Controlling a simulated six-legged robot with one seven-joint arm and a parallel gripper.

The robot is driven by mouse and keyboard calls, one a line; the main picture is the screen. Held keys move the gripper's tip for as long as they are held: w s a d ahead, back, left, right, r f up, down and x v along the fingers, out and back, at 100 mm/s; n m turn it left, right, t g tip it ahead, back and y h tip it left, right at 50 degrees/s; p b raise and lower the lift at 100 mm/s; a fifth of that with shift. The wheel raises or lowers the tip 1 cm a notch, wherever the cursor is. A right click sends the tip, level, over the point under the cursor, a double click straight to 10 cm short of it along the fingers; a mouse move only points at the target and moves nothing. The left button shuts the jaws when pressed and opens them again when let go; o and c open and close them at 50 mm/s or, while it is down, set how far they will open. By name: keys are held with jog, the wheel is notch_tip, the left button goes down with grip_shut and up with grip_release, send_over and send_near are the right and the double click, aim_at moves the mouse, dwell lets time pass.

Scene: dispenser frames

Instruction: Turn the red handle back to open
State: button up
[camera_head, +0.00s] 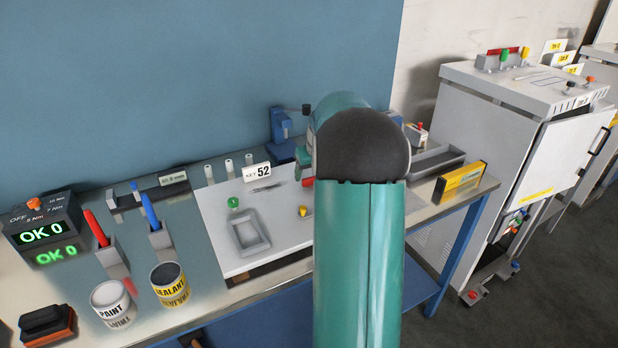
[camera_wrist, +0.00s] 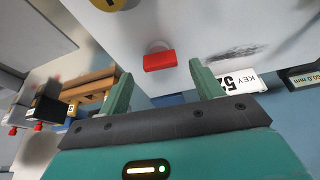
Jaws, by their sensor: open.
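The red handle (camera_wrist: 160,61) is a short red bar on a round grey base on the white panel (camera_wrist: 225,25). In the wrist view it lies crosswise, between and just beyond the tips of my gripper (camera_wrist: 160,72). My gripper's two green fingers are spread apart and empty, and I see no contact with the handle. In the head view only a small red piece of the handle (camera_head: 308,182) shows beside my arm, which hides the rest. A white "KEY 52" label (camera_head: 257,172) stands on the panel; it also shows in the wrist view (camera_wrist: 238,82), near the right finger.
A yellow knob (camera_head: 302,211), a green knob (camera_head: 233,202) and a grey tray (camera_head: 250,232) are on the panel. Blue clamp (camera_head: 281,130) stands behind. Paint (camera_head: 113,302) and sealant (camera_head: 169,287) cans stand left. A grey cabinet (camera_head: 480,140) stands right of the bench.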

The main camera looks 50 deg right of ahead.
aim_at(310, 178)
jog(key=shift+x, duration=1.55)
jog(key=c, duration=1)
